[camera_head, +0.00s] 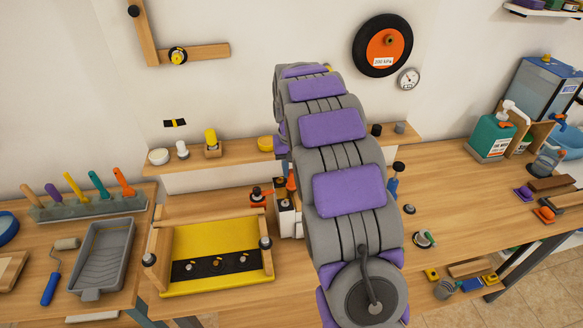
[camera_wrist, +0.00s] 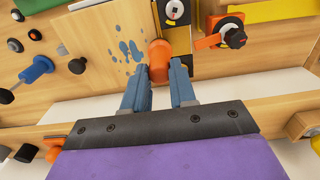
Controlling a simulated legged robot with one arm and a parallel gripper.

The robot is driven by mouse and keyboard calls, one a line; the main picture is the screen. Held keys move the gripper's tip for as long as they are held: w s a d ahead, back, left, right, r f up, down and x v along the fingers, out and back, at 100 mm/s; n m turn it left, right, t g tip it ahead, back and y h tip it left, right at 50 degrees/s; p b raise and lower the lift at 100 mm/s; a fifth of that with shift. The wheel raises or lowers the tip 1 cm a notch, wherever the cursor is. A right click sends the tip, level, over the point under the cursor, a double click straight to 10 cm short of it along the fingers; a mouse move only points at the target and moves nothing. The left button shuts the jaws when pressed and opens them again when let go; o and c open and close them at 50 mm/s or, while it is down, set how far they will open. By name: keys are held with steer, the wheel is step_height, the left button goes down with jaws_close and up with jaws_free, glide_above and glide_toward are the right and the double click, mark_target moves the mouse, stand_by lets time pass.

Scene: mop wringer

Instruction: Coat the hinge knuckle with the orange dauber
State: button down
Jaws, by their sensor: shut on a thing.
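My gripper (camera_wrist: 166,72) has its two blue fingers shut on the orange dauber (camera_wrist: 159,52), a short rounded orange piece at the fingertips in the wrist view. It is over the edge of a wooden board (camera_wrist: 95,40) with blue spots, beside a narrow dark-and-yellow block with a round dial (camera_wrist: 174,10). I cannot tell whether the dauber touches anything. In the head view my arm hides much of this spot, and an orange tip (camera_head: 291,181) shows at its left edge. I cannot make out the hinge knuckle for certain in either view.
An orange lever with a black knob (camera_wrist: 233,36) lies close right of the dauber. In the head view a yellow panel with a black strip (camera_head: 216,240), a grey paint tray (camera_head: 104,255) and a rack of coloured handles (camera_head: 85,208) stand left. The bench right of my arm is partly clear.

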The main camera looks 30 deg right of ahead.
mark_target(292, 170)
steer(key=shift+f, duration=0.6)
steer(key=shift+a, duration=0.1)
stand_by(0.3)
steer(key=shift+w+a+r+p, duration=0.1)
steer(key=shift+w+a+p, duration=0.1)
steer(key=shift+a, duration=0.4)
steer(key=shift+w+a+f+p, duration=0.15)
steer(key=shift+a+p, duration=0.1)
steer(key=shift+a, duration=0.4)
steer(key=shift+w+a+r+p, duration=0.15)
steer(key=shift+a+p, duration=0.05)
steer(key=shift+a, duration=0.4)
steer(key=shift+s+d+f+p, duration=0.1)
steer(key=shift+s+d+p, duration=0.15)
steer(key=shift+d, duration=0.7)
steer(key=shift+s+d+f+p, duration=0.15)
steer(key=shift+s+d, duration=0.15)
steer(key=shift+d, duration=0.65)
steer(key=shift+r, duration=0.15)
steer(key=shift+w+d+r+p, duration=0.1)
steer(key=shift+r+p, duration=0.95)
steer(key=shift+r, duration=1.15)
steer(key=shift+r+p, duration=0.5)
steer(key=shift+r, duration=0.75)
